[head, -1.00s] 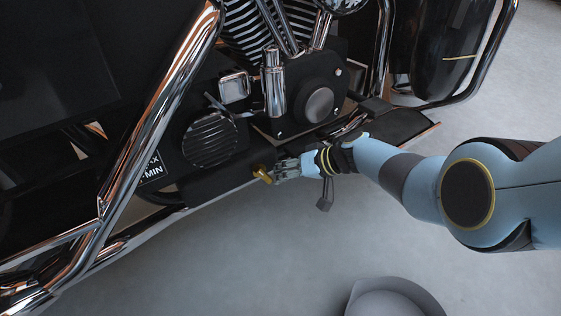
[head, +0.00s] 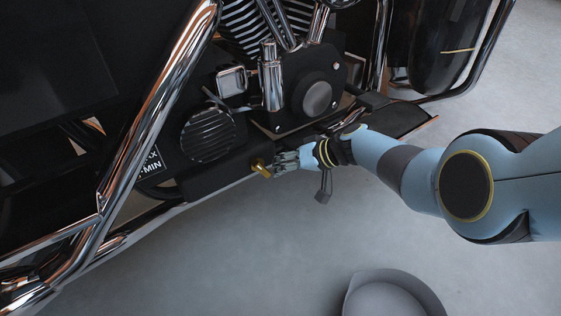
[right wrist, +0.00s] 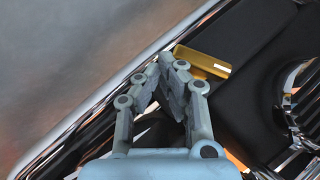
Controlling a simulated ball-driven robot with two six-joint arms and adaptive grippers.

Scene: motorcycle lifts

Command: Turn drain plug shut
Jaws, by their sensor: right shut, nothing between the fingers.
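The brass drain plug (head: 261,167) sticks out of the black lower casing of the motorcycle in the head view. It also shows in the right wrist view as a gold bar (right wrist: 203,62) just past my fingertips. My right gripper (head: 278,162) is to the right of the plug in the head view, close to it. Its fingers (right wrist: 168,62) are shut with nothing between them. I cannot tell whether a fingertip touches the plug. My left gripper is not in view.
The motorcycle engine (head: 312,88) and a round ribbed cover (head: 208,134) are above the plug. A chrome bar (head: 160,95) crosses on the left. A grey round pan (head: 392,295) stands on the floor at the bottom. The floor below the plug is otherwise clear.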

